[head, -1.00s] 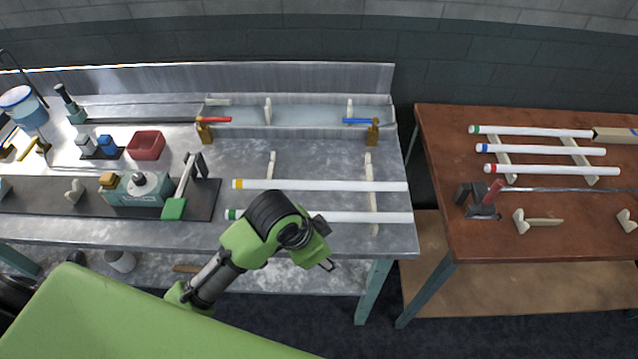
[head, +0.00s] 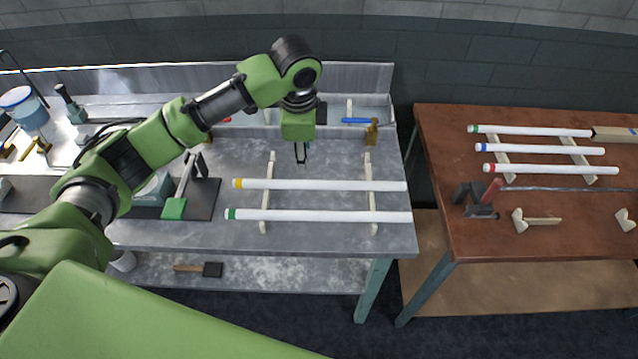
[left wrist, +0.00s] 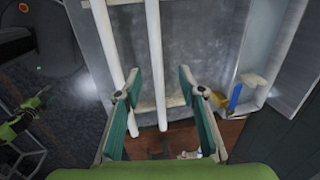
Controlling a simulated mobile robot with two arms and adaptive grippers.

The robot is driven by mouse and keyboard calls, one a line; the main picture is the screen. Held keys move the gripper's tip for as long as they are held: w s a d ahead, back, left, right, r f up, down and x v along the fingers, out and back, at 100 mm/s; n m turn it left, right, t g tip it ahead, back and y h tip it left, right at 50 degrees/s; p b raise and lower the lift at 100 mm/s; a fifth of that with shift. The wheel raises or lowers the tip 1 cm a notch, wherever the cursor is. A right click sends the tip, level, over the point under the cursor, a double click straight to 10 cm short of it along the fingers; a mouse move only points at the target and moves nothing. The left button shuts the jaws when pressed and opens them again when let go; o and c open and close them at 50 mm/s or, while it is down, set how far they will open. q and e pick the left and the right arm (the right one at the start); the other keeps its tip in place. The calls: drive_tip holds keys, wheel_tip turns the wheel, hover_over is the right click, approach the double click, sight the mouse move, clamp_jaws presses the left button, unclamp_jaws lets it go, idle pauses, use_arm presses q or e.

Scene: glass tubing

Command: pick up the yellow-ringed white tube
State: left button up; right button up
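The yellow-ringed white tube (head: 330,185) lies level across two cream supports on the grey metal bench, its yellow ring at the left end. The green-ringed white tube (head: 330,216) lies parallel, nearer me. My left gripper (head: 302,160) points down above the bench, just behind the yellow-ringed tube in the head view. In the left wrist view my left gripper (left wrist: 158,78) is open, and the yellow-ringed tube (left wrist: 154,50) runs through the gap between its fingers. I see no grip on it. The other tube (left wrist: 108,45) passes left of the fingers. My right gripper is not seen.
A metal trough (head: 337,132) with a blue-handled tool (head: 358,121) runs along the back. A brown table (head: 560,225) with several ringed tubes stands right, across a gap.

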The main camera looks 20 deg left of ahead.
use_arm(q)
drive_tip(key=p, duration=0.1)
hover_over(305, 183)
wheel_tip(305, 183, down, 7)
drive_tip(key=shift+s+r, duration=0.1)
drive_tip(key=shift+s, duration=0.05)
drive_tip(key=shift+f+p, duration=0.6)
drive_tip(key=shift+p, duration=0.05)
wheel_tip(305, 183, down, 4)
drive_tip(key=shift+r+p, duration=0.2)
drive_tip(key=shift+p, duration=0.55)
drive_tip(key=shift+a+f, duration=0.1)
drive_tip(key=shift+f, duration=0.3)
clamp_jaws()
